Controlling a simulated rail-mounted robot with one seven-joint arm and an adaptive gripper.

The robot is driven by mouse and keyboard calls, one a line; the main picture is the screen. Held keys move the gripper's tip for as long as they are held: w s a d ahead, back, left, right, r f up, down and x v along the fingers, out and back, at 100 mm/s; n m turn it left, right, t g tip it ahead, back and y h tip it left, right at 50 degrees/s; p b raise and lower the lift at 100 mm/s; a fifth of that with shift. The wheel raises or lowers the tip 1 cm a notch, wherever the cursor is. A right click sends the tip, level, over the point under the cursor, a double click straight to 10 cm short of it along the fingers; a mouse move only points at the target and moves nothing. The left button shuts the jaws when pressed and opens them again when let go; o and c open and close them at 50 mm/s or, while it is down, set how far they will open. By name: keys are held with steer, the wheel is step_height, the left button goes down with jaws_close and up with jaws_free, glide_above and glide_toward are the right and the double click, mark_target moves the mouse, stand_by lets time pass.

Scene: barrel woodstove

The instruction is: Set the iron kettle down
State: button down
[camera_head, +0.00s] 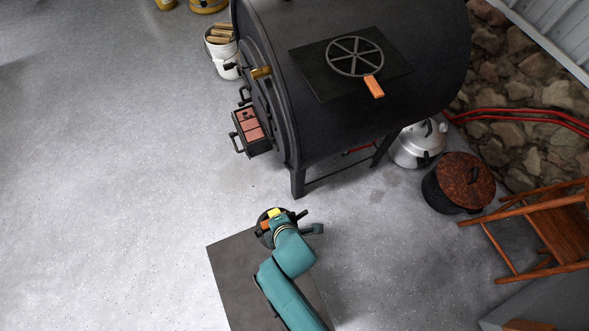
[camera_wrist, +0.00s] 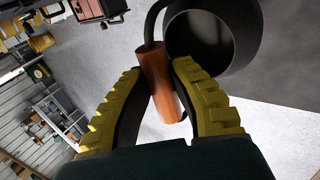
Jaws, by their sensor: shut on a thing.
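The iron kettle (camera_head: 264,236) is dark and round, partly hidden under my arm in the head view. In the wrist view its black body (camera_wrist: 200,38) shows beyond a thin bail with an orange-brown wooden grip (camera_wrist: 153,68). My gripper (camera_head: 274,213) is shut on that grip; its yellow fingers (camera_wrist: 158,74) lie on both sides of it. The kettle is over or beside the upper corner of a dark flat slab (camera_head: 230,262). I cannot tell whether it touches the slab.
A black barrel stove (camera_head: 430,50) stands above, with a spoked round trivet (camera_head: 355,57) on its top plate. A silver kettle (camera_head: 410,152), a speckled lidded pot (camera_head: 458,182) and a wooden chair (camera_head: 545,225) are to the right. The floor at left is clear.

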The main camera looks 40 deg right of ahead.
steer(key=a+f+n+y+b, duration=0.2)
steer(key=a+f+n+b, duration=0.2)
steer(key=f+b, duration=0.3)
steer(key=w+a+f+n+y+b, duration=0.1)
steer(key=a+f+n+y+b, duration=0.2)
steer(key=f+b, duration=0.4)
steer(key=shift+w+a+f+n+g, duration=0.15)
steer(key=shift+a+f+n+g, duration=0.15)
steer(key=shift+a+f+n, duration=0.45)
steer(key=shift+w+a+r, duration=0.15)
steer(key=shift+w, duration=0.05)
steer(key=shift+f+b, duration=0.4)
steer(key=shift+f, duration=0.5)
stand_by(0.5)
